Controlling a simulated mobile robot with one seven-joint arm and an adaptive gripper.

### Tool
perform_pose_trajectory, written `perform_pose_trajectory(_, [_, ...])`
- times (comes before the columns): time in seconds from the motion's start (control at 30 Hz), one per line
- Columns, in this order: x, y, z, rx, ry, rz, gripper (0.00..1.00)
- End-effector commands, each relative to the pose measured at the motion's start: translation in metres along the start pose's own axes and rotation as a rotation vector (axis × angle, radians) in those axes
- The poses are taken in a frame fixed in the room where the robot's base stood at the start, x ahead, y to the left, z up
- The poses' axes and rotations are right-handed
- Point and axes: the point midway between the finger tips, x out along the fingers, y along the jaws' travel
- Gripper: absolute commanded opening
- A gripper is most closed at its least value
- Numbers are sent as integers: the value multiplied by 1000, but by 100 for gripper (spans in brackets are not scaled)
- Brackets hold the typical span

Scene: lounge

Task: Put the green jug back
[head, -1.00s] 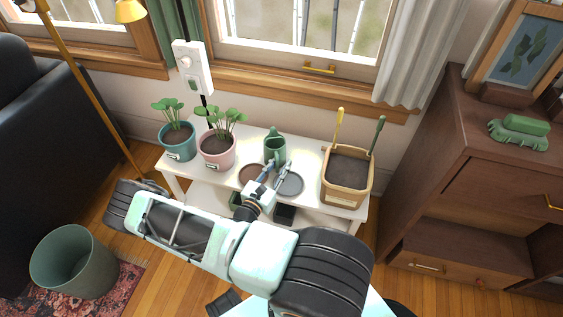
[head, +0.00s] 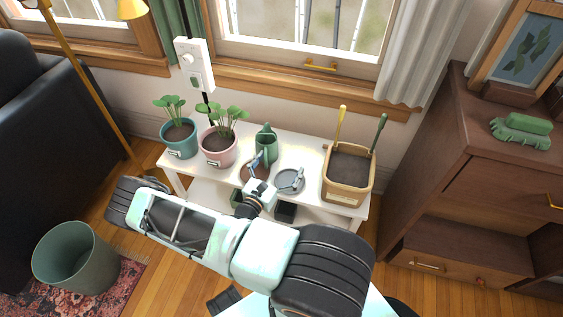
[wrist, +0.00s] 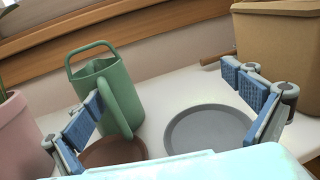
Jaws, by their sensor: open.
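The green jug (head: 266,143) stands upright at the back of the white plant bench, and it also shows in the wrist view (wrist: 118,72) with its handle towards me. A brown saucer (wrist: 118,153) lies close in front of its base; the left finger hides part of the base, so I cannot tell if they touch. My gripper (head: 271,174) is open in front of the jug, with the fingers wide apart in the wrist view (wrist: 164,98). The left finger overlaps the jug in that view. Nothing is between the fingers.
A grey saucer (head: 290,181) lies right of the brown one. A tan planter box (head: 348,178) with two tools stands at the bench's right end. A pink pot (head: 218,148) and a teal pot (head: 180,140) with plants stand left of the jug.

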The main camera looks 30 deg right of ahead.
Motion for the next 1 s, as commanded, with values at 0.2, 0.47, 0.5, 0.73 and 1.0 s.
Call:
perform_pose_trajectory(0.2, [-2, 0, 0, 0, 1, 0, 100])
perform_pose_trajectory(0.47, [-43, 1, 0, 0, 2, 3, 100])
perform_pose_trajectory(0.5, [-52, 1, 0, -1, 2, 5, 100])
perform_pose_trajectory(0.73, [-97, 1, 0, 0, 1, 3, 100])
perform_pose_trajectory(1.0, [-120, 0, 0, 1, 0, 0, 100])
